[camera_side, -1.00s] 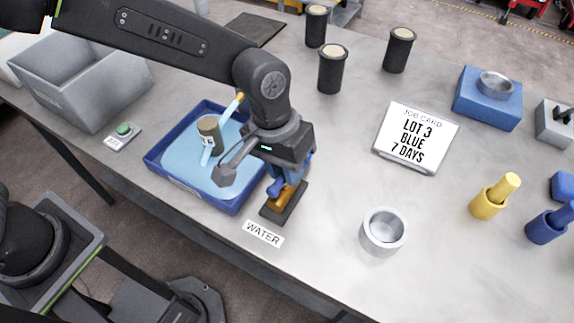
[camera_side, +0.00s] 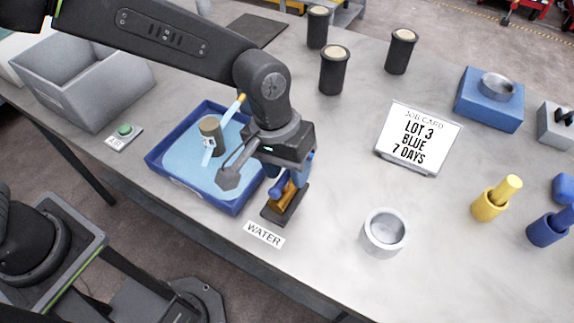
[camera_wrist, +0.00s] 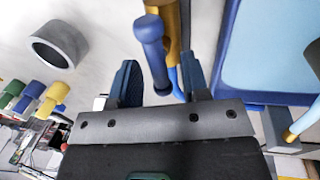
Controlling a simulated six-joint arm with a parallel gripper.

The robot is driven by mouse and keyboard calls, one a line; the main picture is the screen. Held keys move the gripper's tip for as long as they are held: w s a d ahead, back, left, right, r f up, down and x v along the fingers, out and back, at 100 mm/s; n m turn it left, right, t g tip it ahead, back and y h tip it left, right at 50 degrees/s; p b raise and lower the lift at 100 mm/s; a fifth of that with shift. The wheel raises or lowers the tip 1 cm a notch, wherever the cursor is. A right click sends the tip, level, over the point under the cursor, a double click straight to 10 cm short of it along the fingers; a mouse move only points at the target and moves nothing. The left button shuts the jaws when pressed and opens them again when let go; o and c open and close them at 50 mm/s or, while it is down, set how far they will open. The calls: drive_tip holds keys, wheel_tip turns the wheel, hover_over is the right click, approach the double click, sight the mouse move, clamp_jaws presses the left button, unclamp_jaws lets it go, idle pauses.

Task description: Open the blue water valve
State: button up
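The water valve has a brass body (camera_side: 283,203) on a dark base, standing at the front edge of the table behind the WATER label (camera_side: 263,234). Its blue handle (camera_side: 277,188) shows beside the brass body and also fills the top middle of the wrist view (camera_wrist: 151,45). My gripper (camera_side: 297,172) is low over the valve. In the wrist view my gripper (camera_wrist: 160,80) is open, with one finger on each side of the blue handle and gaps visible. The side view partly hides the fingers and valve behind my wrist.
A blue tray (camera_side: 166,171) with light blue contents and a brown labelled container (camera_side: 210,129) is close left of the valve. A metal cup (camera_side: 385,238) stands to the right. Table between cup and card is clear.

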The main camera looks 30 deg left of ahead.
wheel_tip(320, 180, up, 14)
drive_tip(key=a, duration=0.2)
drive_tip(key=shift+a+f, duration=0.2)
drive_tip(key=shift+a, duration=0.2)
drive_tip(key=s+a+r+t, duration=0.2)
drive_tip(key=a, duration=0.6)
drive_tip(key=s+a+r+t, duration=0.1)
drive_tip(key=s+a, duration=0.2)
drive_tip(key=a, duration=0.5)
drive_tip(key=s+a+f+t+y, duration=0.2)
drive_tip(key=s+a+f, duration=0.1)
drive_tip(key=s+a, duration=0.4)
drive_tip(key=shift+s+a+t, duration=0.15)
drive_tip(key=shift+a+t, duration=0.15)
drive_tip(key=shift+a, duration=0.8)
